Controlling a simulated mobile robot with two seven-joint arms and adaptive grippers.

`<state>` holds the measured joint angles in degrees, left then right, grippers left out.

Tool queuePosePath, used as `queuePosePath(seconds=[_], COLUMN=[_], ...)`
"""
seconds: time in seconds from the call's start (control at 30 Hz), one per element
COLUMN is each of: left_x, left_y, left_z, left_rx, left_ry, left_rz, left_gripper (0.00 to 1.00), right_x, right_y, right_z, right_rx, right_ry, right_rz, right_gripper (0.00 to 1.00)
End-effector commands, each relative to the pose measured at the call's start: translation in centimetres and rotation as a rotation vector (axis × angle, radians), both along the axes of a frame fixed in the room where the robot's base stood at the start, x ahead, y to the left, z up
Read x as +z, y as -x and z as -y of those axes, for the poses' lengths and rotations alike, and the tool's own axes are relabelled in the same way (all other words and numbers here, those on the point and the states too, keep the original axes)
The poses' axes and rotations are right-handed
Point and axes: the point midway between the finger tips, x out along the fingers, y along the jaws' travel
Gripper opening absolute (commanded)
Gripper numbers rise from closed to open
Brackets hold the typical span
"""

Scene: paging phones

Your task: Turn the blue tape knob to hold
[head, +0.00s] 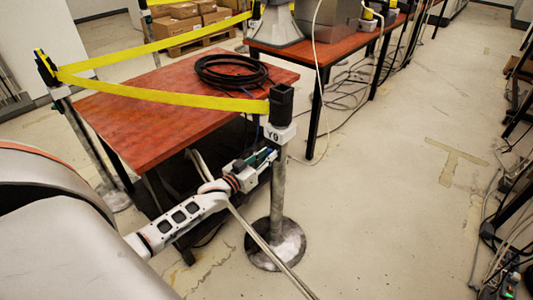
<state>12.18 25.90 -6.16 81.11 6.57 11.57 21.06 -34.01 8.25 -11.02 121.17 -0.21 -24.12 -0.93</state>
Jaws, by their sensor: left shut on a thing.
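A barrier post (278,190) with a black head (281,104) and a white collar marked Y9 stands on a round base in the middle. Yellow tape (170,97) runs from its head to a post at the left. My left gripper (268,156) reaches in from the lower left and meets the post just below the collar. It is shut on a small blue part there, seemingly the blue tape knob (271,151); the fingers hide most of it, and its setting cannot be read. My right gripper is out of view.
A red-topped table (150,120) with a coil of black cable (230,72) stands behind the tape. Pale cables (262,245) run past the post base to the floor. Open floor lies at the right, with cables along the right edge.

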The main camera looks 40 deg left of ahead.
Motion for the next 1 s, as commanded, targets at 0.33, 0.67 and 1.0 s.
queuePosePath(seconds=[0.33,0.67,1.0], left_x=[0.2,0.0,0.0], left_y=[0.0,0.0,0.0], left_z=[0.0,0.0,0.1], left_rx=[0.001,0.001,0.000], left_ry=[-0.327,-0.625,-0.841], left_rz=[0.028,0.050,0.066], left_gripper=[0.00,0.00,0.00], right_x=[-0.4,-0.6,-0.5], right_y=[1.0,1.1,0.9], right_z=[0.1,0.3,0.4], right_rx=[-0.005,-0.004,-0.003], right_ry=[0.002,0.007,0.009], right_rz=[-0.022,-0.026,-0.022], right_gripper=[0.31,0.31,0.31])
